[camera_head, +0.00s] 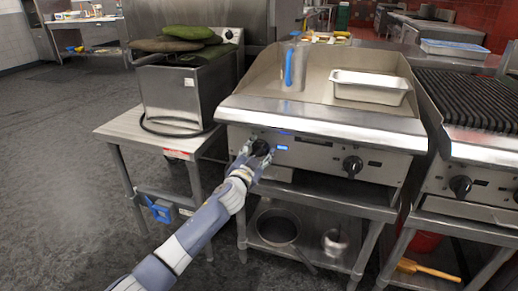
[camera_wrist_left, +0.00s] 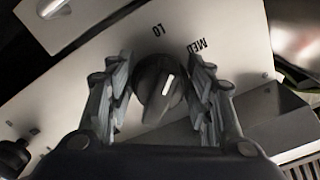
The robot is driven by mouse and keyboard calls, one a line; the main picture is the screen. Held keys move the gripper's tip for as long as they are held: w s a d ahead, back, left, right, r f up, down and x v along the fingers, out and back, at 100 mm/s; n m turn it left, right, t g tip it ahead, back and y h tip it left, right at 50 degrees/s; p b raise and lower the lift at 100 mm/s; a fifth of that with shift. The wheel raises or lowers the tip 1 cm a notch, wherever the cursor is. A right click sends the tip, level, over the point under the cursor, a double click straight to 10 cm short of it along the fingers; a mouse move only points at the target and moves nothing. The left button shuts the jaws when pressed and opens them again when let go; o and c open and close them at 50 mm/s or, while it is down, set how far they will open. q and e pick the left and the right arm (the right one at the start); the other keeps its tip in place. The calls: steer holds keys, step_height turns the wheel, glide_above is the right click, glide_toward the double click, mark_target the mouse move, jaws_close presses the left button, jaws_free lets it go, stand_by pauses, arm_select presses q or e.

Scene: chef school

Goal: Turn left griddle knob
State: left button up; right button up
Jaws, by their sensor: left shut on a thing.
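The griddle (camera_head: 320,125) stands in the middle of the head view. Its left knob (camera_head: 261,147) is black and sits on the steel front panel, partly hidden by my left gripper (camera_head: 249,160). In the left wrist view the left knob (camera_wrist_left: 160,88) is between the two fingers of my left gripper (camera_wrist_left: 158,98), which is shut on it. The white line on the knob tilts slightly right of straight up in that view, between the LO and MED marks. The right griddle knob (camera_head: 352,166) is untouched. My right gripper is out of view.
A pot (camera_head: 278,228) is on the shelf below. A ridged grill (camera_head: 470,100) adjoins at right.

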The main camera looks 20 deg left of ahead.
arm_select(q)
steer(key=m+p, duration=0.1)
steer(key=m, duration=0.3)
steer(key=shift+r, duration=0.1)
steer(key=shift+m+p, duration=0.4)
steer(key=shift+m, duration=0.8)
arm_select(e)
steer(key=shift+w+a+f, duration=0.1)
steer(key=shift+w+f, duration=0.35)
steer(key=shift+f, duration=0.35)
arm_select(q)
steer(key=o, duration=0.8)
steer(key=shift+c, duration=0.2)
steer(key=shift+s, duration=0.1)
steer(key=s, duration=1.1)
steer(key=shift+s+a, duration=0.3)
steer(key=shift+s, duration=0.1)
